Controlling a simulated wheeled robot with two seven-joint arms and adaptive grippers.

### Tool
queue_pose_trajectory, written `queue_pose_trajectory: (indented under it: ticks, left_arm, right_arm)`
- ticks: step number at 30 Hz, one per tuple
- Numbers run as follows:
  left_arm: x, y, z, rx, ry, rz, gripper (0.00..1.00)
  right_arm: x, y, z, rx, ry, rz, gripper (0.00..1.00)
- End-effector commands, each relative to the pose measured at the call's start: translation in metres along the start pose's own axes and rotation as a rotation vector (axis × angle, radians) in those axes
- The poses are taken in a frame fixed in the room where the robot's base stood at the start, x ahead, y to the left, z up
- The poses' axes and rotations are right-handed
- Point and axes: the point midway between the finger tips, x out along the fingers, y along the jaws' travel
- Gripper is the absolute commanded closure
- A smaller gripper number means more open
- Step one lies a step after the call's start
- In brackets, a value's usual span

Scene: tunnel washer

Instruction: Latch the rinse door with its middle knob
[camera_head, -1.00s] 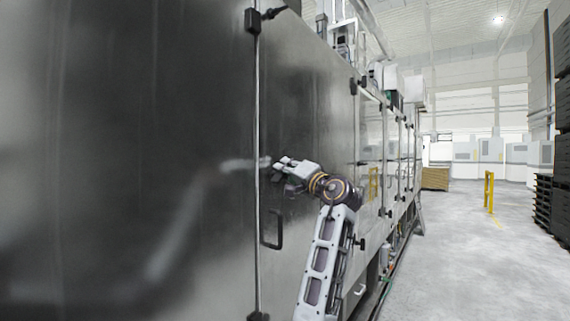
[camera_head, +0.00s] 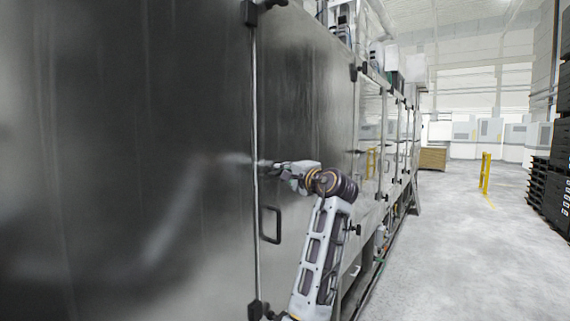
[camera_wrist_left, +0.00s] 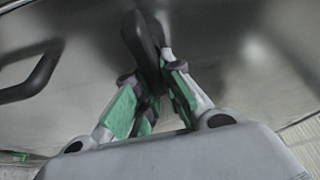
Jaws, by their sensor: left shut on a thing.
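The rinse door (camera_head: 310,105) is the steel panel right of the vertical seam in the head view, and it looks flush with the panel beside it. My left gripper (camera_head: 278,170) is at the seam, above the door's black D-shaped handle (camera_head: 270,225). In the left wrist view my left gripper (camera_wrist_left: 155,90) has its green-padded fingers shut on the black middle knob (camera_wrist_left: 140,38), whose upper part sticks out beyond them. In the head view the gripper mostly hides this knob. The handle also shows at the left of the wrist view (camera_wrist_left: 30,78). My right gripper is not in view.
Black latches sit on the seam at the top (camera_head: 252,12) and bottom (camera_head: 256,310). More machine doors (camera_head: 370,120) run off to the right. The floor (camera_head: 450,240) right of the machine is clear up to a yellow post (camera_head: 485,173).

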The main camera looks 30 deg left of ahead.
Motion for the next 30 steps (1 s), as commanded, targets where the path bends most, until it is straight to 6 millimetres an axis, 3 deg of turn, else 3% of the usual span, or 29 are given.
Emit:
queue_pose_trajectory:
  ticks: [9,25,26,30]
  left_arm:
    - [0.001,0.004,0.001,0.088,-0.003,0.041,1.00]
    - [0.001,0.006,0.001,0.107,-0.003,0.048,1.00]
    - [0.001,0.006,0.001,0.107,-0.003,0.048,0.89]
    - [0.001,0.005,0.001,0.106,-0.002,0.047,0.71]
  right_arm:
    - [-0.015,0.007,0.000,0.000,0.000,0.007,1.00]
    - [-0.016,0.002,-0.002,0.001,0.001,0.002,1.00]
    - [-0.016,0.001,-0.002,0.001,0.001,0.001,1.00]
    - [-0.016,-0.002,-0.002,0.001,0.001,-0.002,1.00]
